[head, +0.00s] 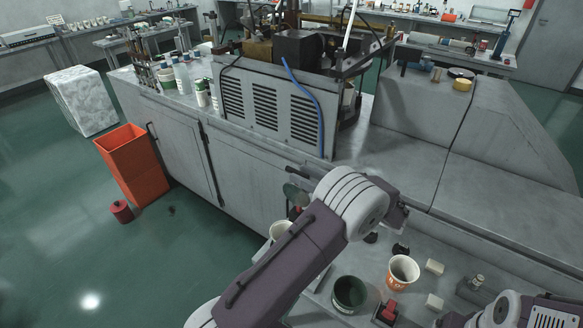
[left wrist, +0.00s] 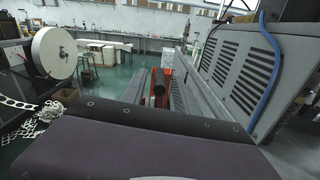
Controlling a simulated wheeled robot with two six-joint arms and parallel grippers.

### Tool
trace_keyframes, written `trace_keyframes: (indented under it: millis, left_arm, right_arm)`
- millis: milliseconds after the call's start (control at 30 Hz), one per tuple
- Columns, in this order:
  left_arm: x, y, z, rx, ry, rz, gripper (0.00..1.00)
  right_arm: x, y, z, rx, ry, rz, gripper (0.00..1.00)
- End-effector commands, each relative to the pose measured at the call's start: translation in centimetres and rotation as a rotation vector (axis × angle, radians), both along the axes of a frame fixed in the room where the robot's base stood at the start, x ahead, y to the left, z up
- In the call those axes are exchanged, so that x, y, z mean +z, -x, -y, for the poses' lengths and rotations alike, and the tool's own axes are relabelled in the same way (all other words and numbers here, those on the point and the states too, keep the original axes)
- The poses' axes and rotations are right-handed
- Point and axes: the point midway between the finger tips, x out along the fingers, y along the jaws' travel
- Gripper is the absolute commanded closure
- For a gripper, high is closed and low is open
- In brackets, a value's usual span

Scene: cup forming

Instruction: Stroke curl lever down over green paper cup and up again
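A dark green paper cup (head: 350,293) stands upright on the near grey worktop in the head view, its open mouth up. A small red part (head: 389,311) on a dark base is just right of it. I cannot tell which part is the curl lever. My left arm crosses the head view from the lower left, and its gripper end (head: 398,212) is above and beyond the cup, apart from it. Its fingers are not clear, so I cannot tell whether they are open or shut. Part of my right arm shows at the lower right, but its fingers are not in view.
A white and orange cup (head: 403,271) stands right of the green cup. Pale blocks (head: 434,266) and a small metal fixture (head: 478,284) are further right. A pale cup (head: 281,230) is partly behind my left arm. A vented machine housing (head: 268,108) rises behind.

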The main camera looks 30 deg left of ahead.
Motion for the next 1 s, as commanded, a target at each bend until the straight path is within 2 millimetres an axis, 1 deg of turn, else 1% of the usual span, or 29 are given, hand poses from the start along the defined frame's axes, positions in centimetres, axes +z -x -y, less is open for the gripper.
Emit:
trace_keyframes:
  millis: [33, 100, 200, 300, 533, 567, 600, 667, 700, 1000]
  left_arm:
    - [0.2, 0.0, -1.1, 0.004, 0.0, -0.002, 0.64]
    - [0.2, -0.1, -2.3, 0.003, 0.001, -0.001, 0.64]
    - [0.1, -0.3, -3.6, 0.002, 0.0, -0.001, 0.64]
    - [0.0, -0.3, -4.2, 0.0, 0.001, 0.0, 0.64]
    - [0.0, -0.3, -4.3, -0.001, 0.001, 0.0, 0.64]
    - [0.0, -0.3, -4.3, -0.001, 0.001, 0.0, 0.69]
    - [0.0, -0.3, -4.3, -0.001, 0.001, 0.0, 0.81]
    - [0.0, -0.3, -4.3, -0.001, 0.001, 0.0, 0.97]
    - [0.0, -0.3, -4.3, 0.0, 0.001, 0.0, 1.0]
    - [0.0, -0.3, -4.3, 0.0, 0.001, 0.0, 1.0]
  right_arm:
    - [0.5, 0.0, 0.0, 0.0, 0.0, 0.0, 0.14]
    - [0.7, 0.0, 0.0, 0.0, 0.0, 0.0, 0.14]
    - [0.9, 0.0, 0.0, 0.0, 0.0, 0.0, 0.14]
    - [1.0, 0.0, 0.0, 0.0, 0.0, 0.0, 0.14]
    - [0.9, 0.0, 0.0, 0.0, 0.0, 0.0, 0.14]
    - [0.9, 0.0, 0.0, 0.0, 0.0, 0.0, 0.14]
    - [0.9, 0.0, 0.0, 0.0, 0.0, 0.0, 0.14]
    - [0.9, 0.0, 0.0, 0.0, 0.0, 0.0, 0.14]
    - [0.9, 0.0, 0.0, 0.0, 0.0, 0.0, 0.14]
    - [0.9, 0.0, 0.0, 0.0, 0.0, 0.0, 0.14]
